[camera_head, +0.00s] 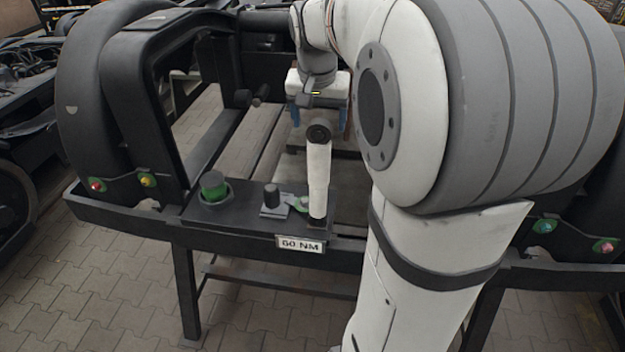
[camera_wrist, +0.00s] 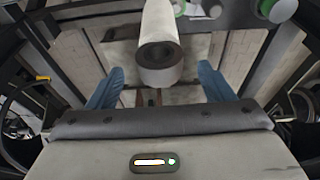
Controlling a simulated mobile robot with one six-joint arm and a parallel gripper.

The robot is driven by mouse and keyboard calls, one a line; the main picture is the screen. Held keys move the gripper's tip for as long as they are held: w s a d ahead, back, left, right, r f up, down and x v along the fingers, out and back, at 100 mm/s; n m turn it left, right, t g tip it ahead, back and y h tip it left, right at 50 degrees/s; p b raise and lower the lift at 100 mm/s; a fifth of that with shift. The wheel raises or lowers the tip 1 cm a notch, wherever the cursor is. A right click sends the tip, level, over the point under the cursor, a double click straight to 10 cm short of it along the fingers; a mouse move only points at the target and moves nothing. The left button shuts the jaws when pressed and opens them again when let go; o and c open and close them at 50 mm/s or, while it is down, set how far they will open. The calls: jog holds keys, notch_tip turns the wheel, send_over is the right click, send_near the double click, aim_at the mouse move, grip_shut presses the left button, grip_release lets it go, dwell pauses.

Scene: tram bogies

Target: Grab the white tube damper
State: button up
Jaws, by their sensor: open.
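The white tube damper (camera_head: 318,178) stands upright on a black bracket plate near the front rail in the head view, with a dark ring at its top end. In the wrist view the damper (camera_wrist: 166,30) comes in from the top edge, its dark hollow end facing the camera. My gripper (camera_head: 320,116) is behind the damper's top in the head view, blue fingers spread either side. In the wrist view the open gripper (camera_wrist: 160,82) has its two blue fingers left and right of the damper's end, with a gap on each side. I cannot tell how deep the damper sits between them.
A green round cap (camera_head: 213,186) and a small black knob (camera_head: 271,195) sit left of the damper on the plate. A "60 NM" label (camera_head: 300,244) is on the front rail. A black curved frame (camera_head: 130,90) rises at left. My arm covers the right side.

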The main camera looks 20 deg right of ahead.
aim_at(320, 135)
jog(key=x, duration=0.4)
jog(key=shift+d+f+p, duration=0.1)
jog(key=shift+f+p, duration=0.2)
jog(key=shift+p, duration=0.1)
grip_shut()
dwell(0.5)
jog(key=shift+r, duration=0.1)
